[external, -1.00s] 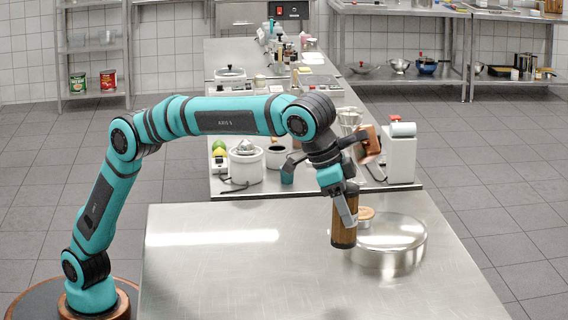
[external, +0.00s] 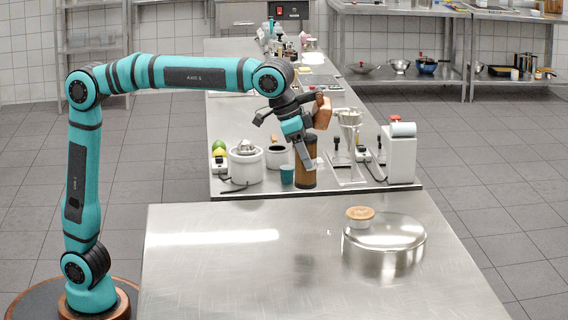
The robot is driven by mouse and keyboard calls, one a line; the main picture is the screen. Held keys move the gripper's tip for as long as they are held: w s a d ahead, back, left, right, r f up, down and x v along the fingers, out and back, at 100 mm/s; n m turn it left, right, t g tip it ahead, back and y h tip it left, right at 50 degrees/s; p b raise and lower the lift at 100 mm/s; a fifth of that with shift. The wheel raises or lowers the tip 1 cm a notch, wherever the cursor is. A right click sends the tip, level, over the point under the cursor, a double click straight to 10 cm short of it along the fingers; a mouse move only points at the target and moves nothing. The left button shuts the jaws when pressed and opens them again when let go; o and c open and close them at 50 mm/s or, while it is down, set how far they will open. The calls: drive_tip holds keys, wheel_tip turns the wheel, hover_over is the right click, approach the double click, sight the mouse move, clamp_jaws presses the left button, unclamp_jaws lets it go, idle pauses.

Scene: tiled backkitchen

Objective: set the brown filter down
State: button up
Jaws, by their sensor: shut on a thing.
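The brown filter (external: 307,178) is an upright brown cylinder with dark bands at its ends. My gripper (external: 304,157) is shut on it, with a grey finger across its upper front. The other finger is hidden. In the picture the filter's lower end overlaps the front part of the back counter (external: 400,187), right beside a small teal cup (external: 287,175). I cannot tell whether it touches the counter or hangs above it.
A shiny round pot (external: 385,255) and a small brown-topped bowl (external: 360,215) are at the right of the near steel table (external: 230,275). A white juicer (external: 246,165), a dark pot (external: 277,157) and a white dispenser (external: 401,155) stand on the back counter.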

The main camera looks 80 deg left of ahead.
drive_tip(key=shift+s+a+f, duration=0.15)
drive_tip(key=shift+s+a, duration=0.05)
drive_tip(key=shift+a, duration=0.2)
drive_tip(key=shift+s+a+f, duration=0.1)
drive_tip(key=shift+s+a, duration=0.05)
drive_tip(key=shift+a, duration=0.25)
wheel_tip(320, 180, down, 10)
drive_tip(key=shift+a+r, duration=0.1)
drive_tip(key=o, duration=1.1)
drive_tip(key=shift+c, duration=0.2)
drive_tip(key=d+v, duration=0.1)
drive_tip(key=v, duration=1.1)
drive_tip(key=shift+a, duration=0.45)
